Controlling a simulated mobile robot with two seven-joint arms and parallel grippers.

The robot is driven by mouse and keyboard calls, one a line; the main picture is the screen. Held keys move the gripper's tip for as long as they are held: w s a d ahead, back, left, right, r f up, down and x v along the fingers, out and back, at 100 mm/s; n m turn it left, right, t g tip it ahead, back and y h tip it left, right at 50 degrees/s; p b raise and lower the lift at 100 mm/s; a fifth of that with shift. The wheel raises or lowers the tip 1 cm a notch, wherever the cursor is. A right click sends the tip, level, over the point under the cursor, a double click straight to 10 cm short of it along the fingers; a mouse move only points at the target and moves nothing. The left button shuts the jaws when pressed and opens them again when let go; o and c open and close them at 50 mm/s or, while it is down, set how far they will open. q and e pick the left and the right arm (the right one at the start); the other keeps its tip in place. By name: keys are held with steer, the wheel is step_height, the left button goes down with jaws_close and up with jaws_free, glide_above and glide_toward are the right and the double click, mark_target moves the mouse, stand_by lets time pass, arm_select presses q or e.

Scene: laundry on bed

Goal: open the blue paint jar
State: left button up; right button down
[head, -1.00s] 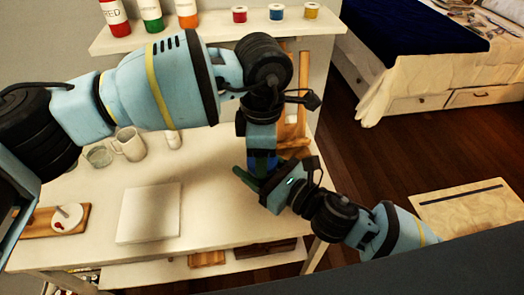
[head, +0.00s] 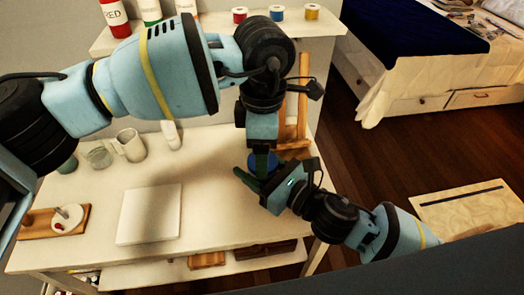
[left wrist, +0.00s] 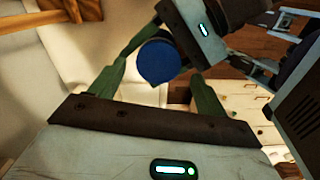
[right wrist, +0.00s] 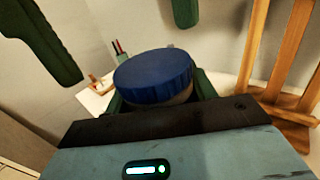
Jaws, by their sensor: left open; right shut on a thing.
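The blue paint jar has a ribbed dark-blue lid (right wrist: 153,76), seated on the jar body, in the right wrist view. The lid also shows in the left wrist view (left wrist: 158,62). My right gripper (head: 258,180) is shut on the jar body below the lid and holds it upright above the table's right side. My left gripper (head: 264,160) points down over the jar from above. Its green fingers are open, one on each side of the lid, and look apart from it in the wrist views. The jar is mostly hidden by my grippers in the head view.
A wooden easel (head: 302,115) stands close behind the grippers. The white table (head: 95,215) holds a white canvas (head: 150,213), a mug (head: 130,145) and a glass (head: 99,157). Small paint jars stand on the back shelf (head: 215,28). The table's front middle is clear.

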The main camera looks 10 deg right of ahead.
arm_select(q)
step_height(320, 180, up, 2)
steer(key=shift+r, duration=0.1)
steer(key=shift+c, duration=0.4)
steer(key=m, duration=0.1)
steer(key=r+m, duration=0.1)
steer(key=m, duration=0.1)
steer(key=shift+w+r, duration=0.1)
steer(key=shift+r, duration=0.2)
steer(key=r+m, duration=0.1)
steer(key=m, duration=0.2)
steer(key=shift+r+m, duration=0.3)
steer(key=shift+r, duration=0.1)
steer(key=shift+f, duration=0.1)
steer(key=shift+f, duration=3.95)
